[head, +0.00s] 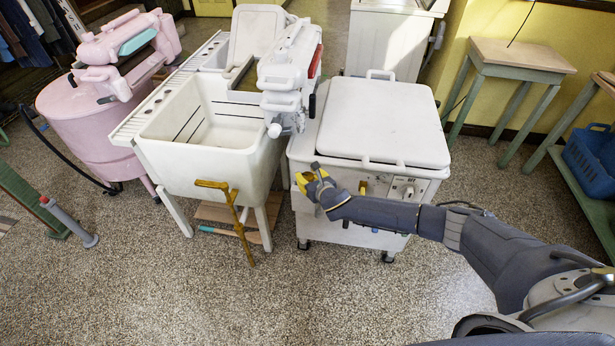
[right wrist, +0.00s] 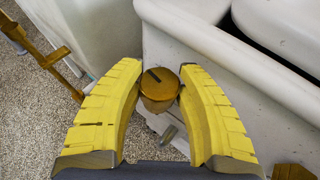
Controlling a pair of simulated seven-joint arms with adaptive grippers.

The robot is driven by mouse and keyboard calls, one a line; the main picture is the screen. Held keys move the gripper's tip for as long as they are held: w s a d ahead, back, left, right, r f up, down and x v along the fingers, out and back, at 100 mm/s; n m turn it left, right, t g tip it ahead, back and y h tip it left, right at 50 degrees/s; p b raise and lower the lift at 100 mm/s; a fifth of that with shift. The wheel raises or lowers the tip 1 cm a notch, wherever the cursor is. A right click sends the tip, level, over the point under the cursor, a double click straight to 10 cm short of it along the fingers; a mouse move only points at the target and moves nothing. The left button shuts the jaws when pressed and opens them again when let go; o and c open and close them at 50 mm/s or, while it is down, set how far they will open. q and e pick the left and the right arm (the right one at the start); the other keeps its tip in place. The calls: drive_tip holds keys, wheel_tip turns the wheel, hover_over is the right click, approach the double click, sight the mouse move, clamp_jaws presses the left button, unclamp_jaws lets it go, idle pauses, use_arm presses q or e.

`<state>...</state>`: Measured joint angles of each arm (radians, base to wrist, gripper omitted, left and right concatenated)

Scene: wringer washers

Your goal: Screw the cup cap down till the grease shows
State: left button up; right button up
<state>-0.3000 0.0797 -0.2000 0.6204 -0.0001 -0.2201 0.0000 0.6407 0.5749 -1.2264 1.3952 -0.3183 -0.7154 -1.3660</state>
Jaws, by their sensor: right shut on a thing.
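The cup cap (right wrist: 160,83) is a round brass piece with a dark slot-like mark on top. It shows in the right wrist view at the corner of the white washer cabinet (right wrist: 190,48). My right gripper (right wrist: 158,92) has its yellow fingers closed on either side of the cap. In the head view the same gripper (head: 310,178) is at the front left corner of the white washer (head: 385,120), and its fingers hide the cap. I cannot make out any grease. My left gripper is not in view.
A white tub (head: 215,125) stands just left of the washer, with a wringer (head: 288,75) above. A brass crank-like rod (head: 236,215) hangs at the tub's front. A pink washer (head: 95,125) stands at far left. The speckled floor in front is clear.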

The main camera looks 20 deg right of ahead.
drive_tip(key=shift+h, duration=0.3)
drive_tip(key=shift+a+m+h, duration=0.1)
drive_tip(key=shift+m+h, duration=0.8)
drive_tip(key=m+h, duration=0.2)
drive_tip(key=h, duration=0.1)
drive_tip(key=m+g+h, duration=0.1)
drive_tip(key=m+h, duration=0.2)
drive_tip(key=shift+f+g, duration=0.1)
drive_tip(key=shift+g, duration=0.2)
drive_tip(key=m+g+h, duration=0.2)
drive_tip(key=m+h, duration=0.1)
drive_tip(key=m, duration=0.1)
drive_tip(key=shift+m+g+h, duration=1.1)
drive_tip(key=shift+m+g, duration=0.2)
drive_tip(key=shift+g, duration=0.1)
drive_tip(key=shift+d+m+g+h, duration=0.2)
drive_tip(key=shift+m+g+h, duration=0.2)
drive_tip(key=o, duration=0.9)
drive_tip(key=shift+a, duration=0.1)
